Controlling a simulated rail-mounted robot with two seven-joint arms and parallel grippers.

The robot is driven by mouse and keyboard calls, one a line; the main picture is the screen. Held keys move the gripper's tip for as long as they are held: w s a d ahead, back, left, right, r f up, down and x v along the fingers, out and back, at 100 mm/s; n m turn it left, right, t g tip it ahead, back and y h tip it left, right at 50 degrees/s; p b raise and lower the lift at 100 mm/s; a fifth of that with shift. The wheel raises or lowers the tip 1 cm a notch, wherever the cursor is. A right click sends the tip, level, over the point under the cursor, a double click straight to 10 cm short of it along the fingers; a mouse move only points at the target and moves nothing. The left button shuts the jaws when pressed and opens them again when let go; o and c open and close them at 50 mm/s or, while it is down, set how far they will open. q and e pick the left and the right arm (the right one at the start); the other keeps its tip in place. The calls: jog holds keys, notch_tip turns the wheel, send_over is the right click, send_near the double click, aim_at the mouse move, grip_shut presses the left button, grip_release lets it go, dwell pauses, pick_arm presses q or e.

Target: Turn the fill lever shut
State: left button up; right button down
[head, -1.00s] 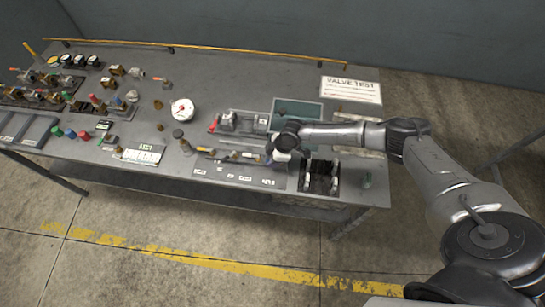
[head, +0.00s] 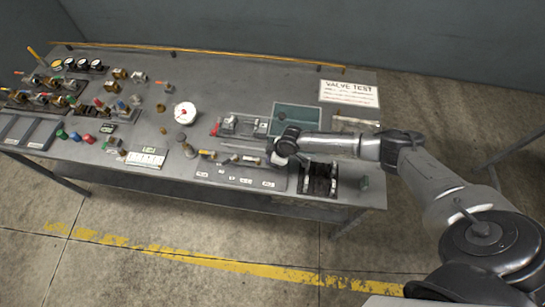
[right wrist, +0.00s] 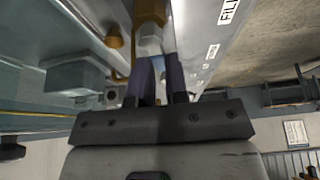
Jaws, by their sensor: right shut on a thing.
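My right gripper (head: 277,161) is over the labelled valve plate (head: 240,177) at the front right of the bench. In the right wrist view its two dark fingers (right wrist: 161,82) point away from the camera and are shut on the fill lever, which is mostly hidden between them. A pale grey block (right wrist: 150,40) and a brass fitting (right wrist: 150,10) show just beyond the fingertips. A FILL label (right wrist: 229,9) shows on the plate beside them. The lever's exact angle cannot be told. My left gripper is not in view.
A black rack (head: 319,181) stands close to the right of the gripper. A vise-like fixture (head: 229,125) and a green mat (head: 297,116) lie behind the plate. A white round gauge (head: 186,113) and several valves and caps fill the left. The bench's back middle is clear.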

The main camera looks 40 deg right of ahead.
jog(key=c, duration=1.4)
grip_release()
jog(key=shift+o, duration=1.4)
jog(key=shift+f, duration=0.1)
